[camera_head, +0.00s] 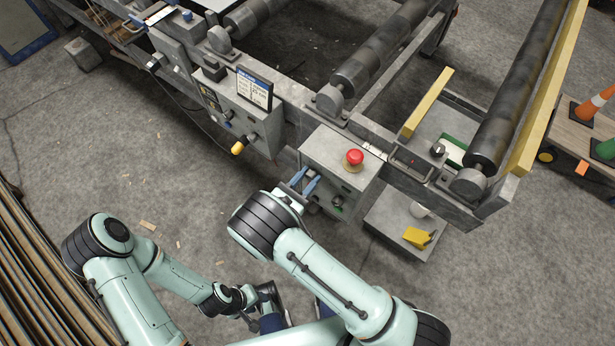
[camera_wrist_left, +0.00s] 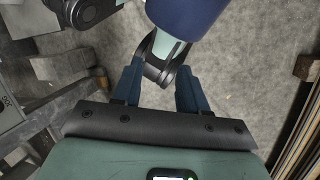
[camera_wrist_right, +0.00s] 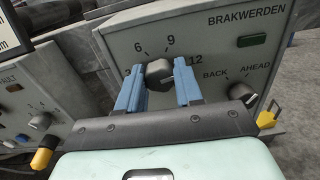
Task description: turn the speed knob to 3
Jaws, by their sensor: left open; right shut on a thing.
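The speed knob (camera_wrist_right: 158,72) is a dark round knob on a grey control box (camera_wrist_right: 215,60), with 6, 9 and 12 around it in the right wrist view. My right gripper (camera_wrist_right: 160,85) is shut on the knob, one blue finger on each side. In the head view the right gripper (camera_head: 303,184) is at the box's front. My left gripper (camera_wrist_left: 157,80) is open and empty, low over the floor, away from the box.
A red emergency button (camera_head: 353,157) tops the box. A BACK/AHEAD switch (camera_wrist_right: 242,92) and a green button (camera_wrist_right: 252,40) share its front. A second panel with a screen (camera_head: 255,88) and a yellow-tipped lever (camera_head: 239,147) stand left. A yellow object (camera_head: 416,237) lies on a low shelf.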

